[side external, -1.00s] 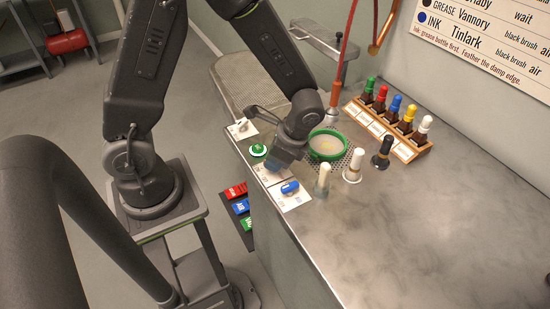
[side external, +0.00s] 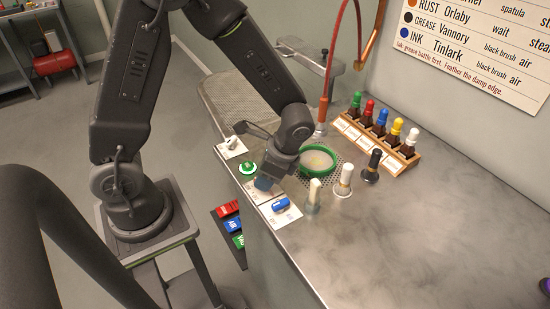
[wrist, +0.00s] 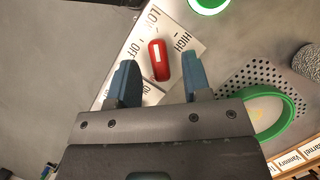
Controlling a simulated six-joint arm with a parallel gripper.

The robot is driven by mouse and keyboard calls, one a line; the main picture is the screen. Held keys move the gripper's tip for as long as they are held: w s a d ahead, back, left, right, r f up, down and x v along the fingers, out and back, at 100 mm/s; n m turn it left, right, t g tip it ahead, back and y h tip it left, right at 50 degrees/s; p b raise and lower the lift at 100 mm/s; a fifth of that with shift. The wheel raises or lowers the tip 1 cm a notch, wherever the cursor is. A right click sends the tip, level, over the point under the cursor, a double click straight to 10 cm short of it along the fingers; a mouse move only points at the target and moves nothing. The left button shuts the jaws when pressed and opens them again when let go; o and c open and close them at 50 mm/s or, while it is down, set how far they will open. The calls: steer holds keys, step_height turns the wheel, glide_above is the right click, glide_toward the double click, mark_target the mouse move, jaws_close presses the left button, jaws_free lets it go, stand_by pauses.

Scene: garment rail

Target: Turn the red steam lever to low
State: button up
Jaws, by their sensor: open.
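The red steam lever (wrist: 158,60) is a short rounded bar with a white mark on its left side. In the wrist view it stands on a white plate (wrist: 130,45) lettered LOW, HIGH and OFF, and lies nearly upright in the picture, its top end toward the space between LOW and HIGH. My gripper (wrist: 156,75) is open. Its two blue fingers stand on either side of the lever, with gaps visible on both sides. In the side view my gripper (side external: 266,184) is low over the plate at the bench edge and hides the red lever.
A blue lever (side external: 281,204) sits on the plate beside my gripper. A green button (side external: 248,168) and a pale switch (side external: 232,142) lie beyond. A green-rimmed bowl (side external: 319,160) and brushes (side external: 314,194) stand close by.

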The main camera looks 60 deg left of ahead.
steer(key=v, duration=1.3)
steer(key=s+a+r+n+t+h, duration=0.2)
steer(key=s+r+n+t+h, duration=0.1)
steer(key=s+r+n+t, duration=0.5)
steer(key=s+n, duration=0.1)
steer(key=s, duration=0.2)
steer(key=shift+s+r+t, duration=0.2)
steer(key=shift+r+t, duration=0.2)
